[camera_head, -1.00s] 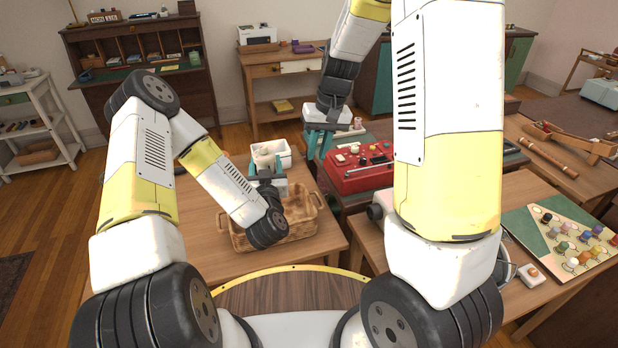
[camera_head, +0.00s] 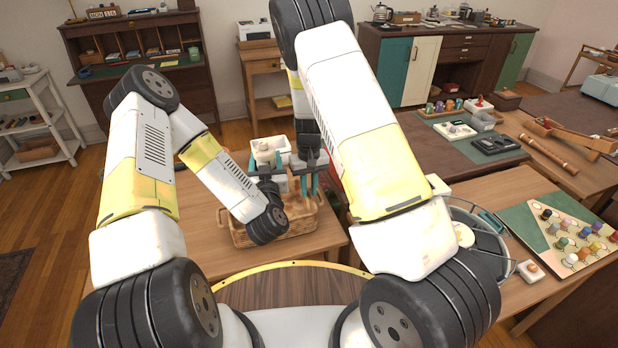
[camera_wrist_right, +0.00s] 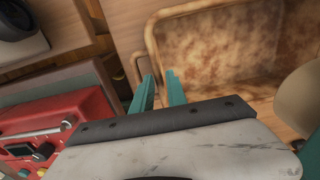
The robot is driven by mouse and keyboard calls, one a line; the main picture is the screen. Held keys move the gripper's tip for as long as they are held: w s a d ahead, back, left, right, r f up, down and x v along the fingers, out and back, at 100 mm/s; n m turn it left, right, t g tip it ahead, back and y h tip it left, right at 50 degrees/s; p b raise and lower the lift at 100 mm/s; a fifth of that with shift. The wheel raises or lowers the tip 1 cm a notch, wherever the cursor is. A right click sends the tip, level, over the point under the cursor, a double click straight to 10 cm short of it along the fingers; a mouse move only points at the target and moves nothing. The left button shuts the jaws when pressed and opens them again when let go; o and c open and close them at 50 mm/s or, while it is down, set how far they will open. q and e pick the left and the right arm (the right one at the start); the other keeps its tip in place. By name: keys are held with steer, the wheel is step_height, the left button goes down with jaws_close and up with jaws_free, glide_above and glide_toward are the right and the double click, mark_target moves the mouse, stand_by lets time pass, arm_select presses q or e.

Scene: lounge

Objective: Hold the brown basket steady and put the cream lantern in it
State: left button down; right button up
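The brown basket (camera_head: 300,222) stands on the wooden table in front of me, partly hidden by my left arm. In the right wrist view its rim and inside (camera_wrist_right: 215,60) show, with an end handle. My right gripper (camera_head: 306,182) is at the basket's right end; its teal fingers (camera_wrist_right: 160,95) are apart, close to the rim and handle. My left gripper (camera_head: 265,162) is at the far side of the basket, near a cream-white shape. A cream rounded thing (camera_wrist_right: 300,100) at the right wrist view's edge may be the lantern; whether the left gripper holds it is unclear.
A white bin (camera_head: 284,146) stands behind the basket. A red radio (camera_wrist_right: 50,125) lies beside the basket's right end. A game board with coloured pegs (camera_head: 570,230) is on the right table. My right arm hides part of the middle.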

mark_target(309, 201)
step_height(309, 201, down, 6)
steer(key=shift+r, duration=0.1)
stand_by(0.4)
jaws_close()
stand_by(1.2)
